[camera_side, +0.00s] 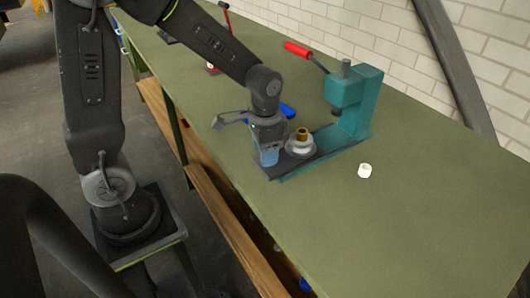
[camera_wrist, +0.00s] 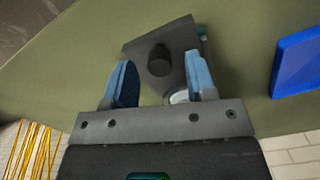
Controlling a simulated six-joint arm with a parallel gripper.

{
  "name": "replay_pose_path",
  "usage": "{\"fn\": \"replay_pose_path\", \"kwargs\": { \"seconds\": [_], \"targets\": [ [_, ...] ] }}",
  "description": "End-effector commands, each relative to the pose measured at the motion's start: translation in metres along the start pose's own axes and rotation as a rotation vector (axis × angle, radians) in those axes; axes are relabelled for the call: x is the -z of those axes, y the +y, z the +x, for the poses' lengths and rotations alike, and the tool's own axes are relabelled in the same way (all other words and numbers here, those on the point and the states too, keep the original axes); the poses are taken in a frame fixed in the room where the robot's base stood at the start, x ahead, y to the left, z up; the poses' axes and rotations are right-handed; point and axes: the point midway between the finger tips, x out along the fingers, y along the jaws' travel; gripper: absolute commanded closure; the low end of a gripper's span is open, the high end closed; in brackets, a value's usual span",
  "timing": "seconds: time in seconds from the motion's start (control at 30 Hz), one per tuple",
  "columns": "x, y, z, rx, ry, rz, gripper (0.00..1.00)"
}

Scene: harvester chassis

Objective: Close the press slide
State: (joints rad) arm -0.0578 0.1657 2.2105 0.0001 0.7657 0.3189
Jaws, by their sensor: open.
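The teal press (camera_side: 362,98) stands on the green bench, with a red-handled lever (camera_side: 298,49) reaching up to the left. Its dark slide (camera_side: 286,166) sticks out toward the left front, away from the press head. On the slide sits a pale round holder (camera_side: 300,149) with a brass piece (camera_side: 302,133) in it. My gripper (camera_side: 269,160) points down at the slide's outer end, its blue fingers apart. In the wrist view, a black knob (camera_wrist: 160,60) on the slide plate (camera_wrist: 168,38) shows between the open fingers (camera_wrist: 160,83). Contact cannot be told.
A blue tray (camera_wrist: 297,63) lies on the bench beside the slide, partly behind my arm in the side view (camera_side: 287,110). A brick wall (camera_side: 390,35) runs behind. The bench's right front is clear.

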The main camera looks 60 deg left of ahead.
Motion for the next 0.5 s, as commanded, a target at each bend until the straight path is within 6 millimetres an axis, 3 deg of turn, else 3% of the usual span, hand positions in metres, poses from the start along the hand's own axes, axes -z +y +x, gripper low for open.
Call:
{"fn": "replay_pose_path", "kwargs": {
  "seconds": [0.13,0.43,0.5],
  "targets": [
    [-0.0006,0.0002,0.0102,-0.001,-0.002,0.0,0.49],
    [-0.0003,0.0001,0.0117,0.0,0.0,0.0,0.49],
    [-0.0003,0.0001,0.0116,0.0,0.0,0.0,0.55]
  ]
}}
